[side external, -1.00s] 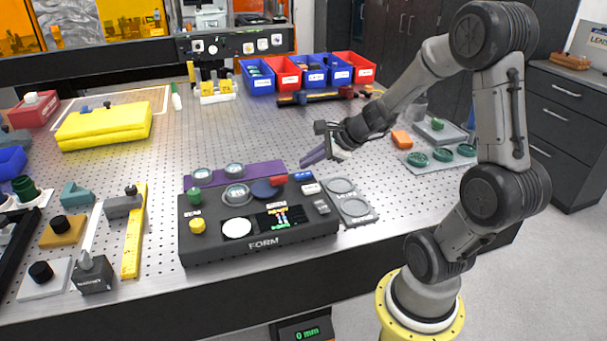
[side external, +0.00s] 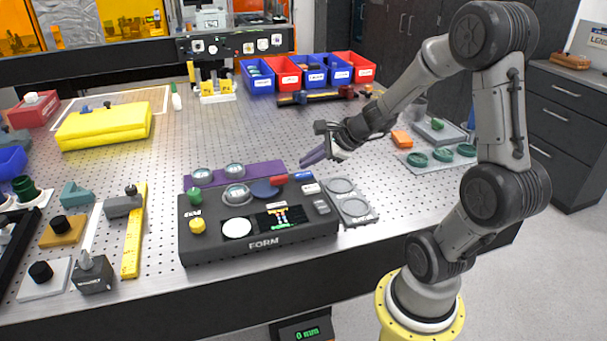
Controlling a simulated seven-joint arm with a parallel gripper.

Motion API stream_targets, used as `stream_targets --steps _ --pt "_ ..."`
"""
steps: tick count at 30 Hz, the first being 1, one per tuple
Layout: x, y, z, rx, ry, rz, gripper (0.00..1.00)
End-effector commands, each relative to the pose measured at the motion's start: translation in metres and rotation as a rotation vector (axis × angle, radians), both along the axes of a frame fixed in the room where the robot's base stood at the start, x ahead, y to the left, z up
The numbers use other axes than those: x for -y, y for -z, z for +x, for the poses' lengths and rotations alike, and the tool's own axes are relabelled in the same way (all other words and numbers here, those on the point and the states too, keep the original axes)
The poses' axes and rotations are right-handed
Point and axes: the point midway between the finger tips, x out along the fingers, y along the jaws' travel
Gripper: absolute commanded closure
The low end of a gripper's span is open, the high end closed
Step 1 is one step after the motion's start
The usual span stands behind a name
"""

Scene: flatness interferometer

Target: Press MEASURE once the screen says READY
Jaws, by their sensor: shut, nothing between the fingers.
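The dark FORM instrument (side external: 262,243) sits on the perforated bench. Its small screen (side external: 282,216) shows coloured marks and text too small to read, so I cannot tell whether it says READY. A blue button (side external: 302,176), a white button (side external: 311,188) and a red part (side external: 278,180) are along its back right. A green knob (side external: 194,196), a yellow knob (side external: 198,227) and a white disc (side external: 237,228) are on its left half. I cannot read which control is MEASURE. My gripper (side external: 305,163), with purple fingers, is shut and empty, above and behind the blue button, apart from it.
Glass domes stand on a purple strip (side external: 262,170) behind the instrument. A grey two-ring tray (side external: 358,211) adjoins its right side. Blue and red bins (side external: 313,78) line the back. The bench centre is clear.

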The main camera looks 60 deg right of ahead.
Motion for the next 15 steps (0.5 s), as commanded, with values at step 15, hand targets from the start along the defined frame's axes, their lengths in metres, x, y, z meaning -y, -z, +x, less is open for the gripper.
stream_targets --steps 15 --pt "0.0003 0.0082 0.0001 0.001 0.001 -0.001 1.0"
